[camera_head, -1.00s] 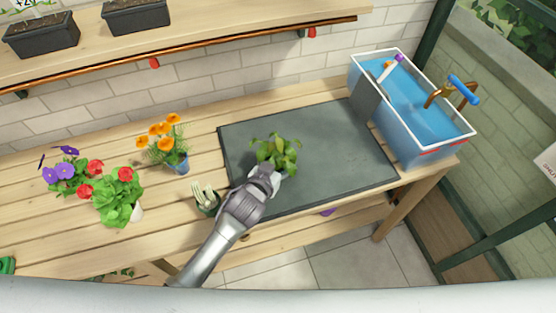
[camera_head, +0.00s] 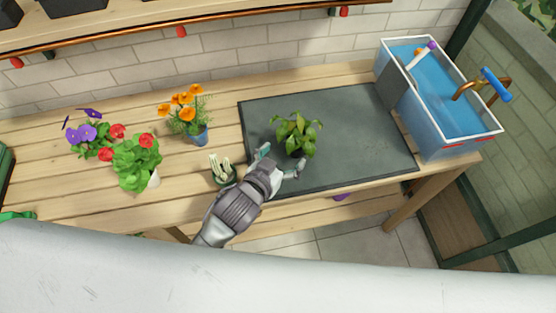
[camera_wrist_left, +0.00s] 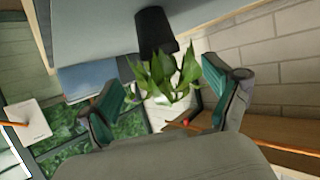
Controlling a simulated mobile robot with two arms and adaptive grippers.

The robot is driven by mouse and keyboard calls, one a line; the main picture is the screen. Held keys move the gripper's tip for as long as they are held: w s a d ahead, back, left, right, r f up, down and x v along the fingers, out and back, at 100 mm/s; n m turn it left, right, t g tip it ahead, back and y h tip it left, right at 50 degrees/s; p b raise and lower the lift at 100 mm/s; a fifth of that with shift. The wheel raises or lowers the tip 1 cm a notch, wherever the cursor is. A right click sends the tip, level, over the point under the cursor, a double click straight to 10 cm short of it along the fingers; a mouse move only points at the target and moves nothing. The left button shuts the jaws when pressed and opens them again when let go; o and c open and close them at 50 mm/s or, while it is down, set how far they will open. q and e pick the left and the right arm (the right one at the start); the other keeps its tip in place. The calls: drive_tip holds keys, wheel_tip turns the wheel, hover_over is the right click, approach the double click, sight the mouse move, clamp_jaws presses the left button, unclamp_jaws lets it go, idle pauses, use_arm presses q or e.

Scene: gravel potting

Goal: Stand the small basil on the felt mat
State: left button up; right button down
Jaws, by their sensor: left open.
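The small basil (camera_head: 298,131) is a leafy green plant in a dark pot. It stands upright on the dark grey felt mat (camera_head: 355,120), left of the mat's middle. My left gripper (camera_head: 279,161) is open at the near side of the basil, with its fingers spread apart. In the left wrist view, the basil's leaves (camera_wrist_left: 165,77) and its black pot (camera_wrist_left: 155,32) show beyond the open fingers, and the pot rests against the grey mat surface. The pot is partly hidden by leaves in the head view. My right gripper is not in view.
A blue water basin (camera_head: 440,100) with a tap stands at the right end of the bench. Left of the mat are a pot of orange flowers (camera_head: 187,115), red flowers (camera_head: 137,160), purple flowers (camera_head: 88,133) and a small cup of pale sticks (camera_head: 222,172). The mat's right part is clear.

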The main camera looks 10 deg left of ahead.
use_arm(q)
drive_tip(key=v, duration=0.3)
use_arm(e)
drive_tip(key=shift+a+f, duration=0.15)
use_arm(q)
drive_tip(key=shift+w, duration=0.1)
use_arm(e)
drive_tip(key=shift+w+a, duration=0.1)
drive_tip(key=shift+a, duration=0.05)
